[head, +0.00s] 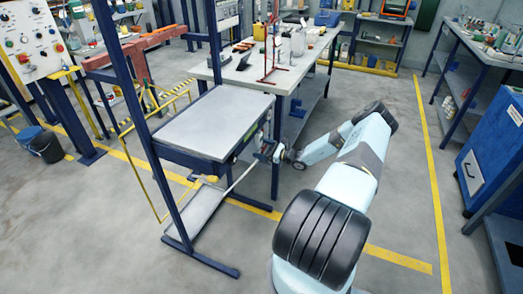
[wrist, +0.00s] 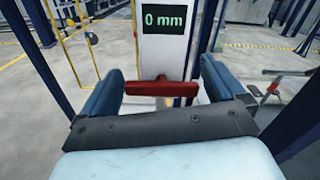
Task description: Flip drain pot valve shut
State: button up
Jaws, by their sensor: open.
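In the wrist view, my gripper (wrist: 160,80) is open, with one blue-grey finger at each side. A red bar-shaped handle (wrist: 160,89), which looks like the valve lever, lies crosswise between the fingers. Neither finger clearly touches it. The handle sits in front of a white panel (wrist: 163,55) with a dark display reading "0 mm". Whether the valve is open or shut cannot be told. In the head view, my gripper (head: 266,152) is at the right end of a grey-topped bench frame (head: 215,122). The handle is too small or hidden there.
A blue upright post (head: 135,80) stands at the bench's left. A low grey shelf (head: 195,215) lies beneath it. Another workbench (head: 285,75) with tools and a red stand is behind. A blue cabinet (head: 490,150) stands at the right. The floor right of my arm is clear.

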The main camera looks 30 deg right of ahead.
jog(key=v, duration=1.3)
jog(key=shift+s+d, duration=0.15)
jog(key=shift+f, duration=0.1)
